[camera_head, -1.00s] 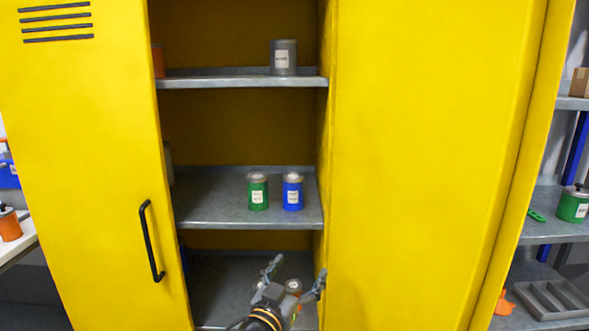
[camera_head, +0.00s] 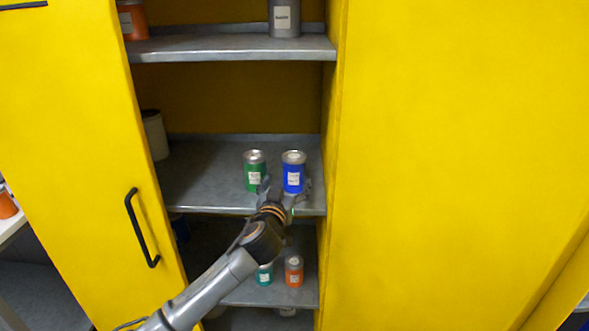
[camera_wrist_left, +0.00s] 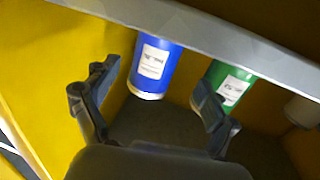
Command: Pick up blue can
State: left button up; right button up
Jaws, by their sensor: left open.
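The blue can (camera_head: 293,170), with a white label and silver lid, stands upright on the middle shelf (camera_head: 205,180) of the yellow cabinet. My left gripper (camera_head: 286,188) is open and empty in front of it at the shelf's front edge. In the left wrist view, which is turned over, the blue can (camera_wrist_left: 155,63) shows beyond and between the open fingers of the gripper (camera_wrist_left: 150,92). No finger visibly grips it. My right gripper is not in view.
A green can (camera_head: 254,170) stands close to the left of the blue one. A pale can (camera_head: 155,135) is by the cabinet's left side. Teal (camera_head: 264,276) and orange (camera_head: 294,272) cans stand on the shelf below. The open door (camera_head: 75,170) bounds the left.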

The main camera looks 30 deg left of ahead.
aim_at(291, 176)
pick_arm(q)
jog(key=shift+w+a, duration=0.2)
jog(key=shift+w, duration=0.25)
jog(key=shift+w+r, duration=0.3)
jog(key=shift+w, duration=0.05)
jog(key=p+x, duration=0.1)
jog(key=x, duration=0.2)
jog(key=shift+w+d+f+p, duration=0.1)
jog(key=shift+w+p, duration=0.2)
jog(key=shift+p, duration=0.05)
jog(key=shift+w+f, duration=0.1)
jog(key=shift+w, duration=0.4)
jog(key=shift+c, duration=0.4)
jog(key=c, duration=1.4)
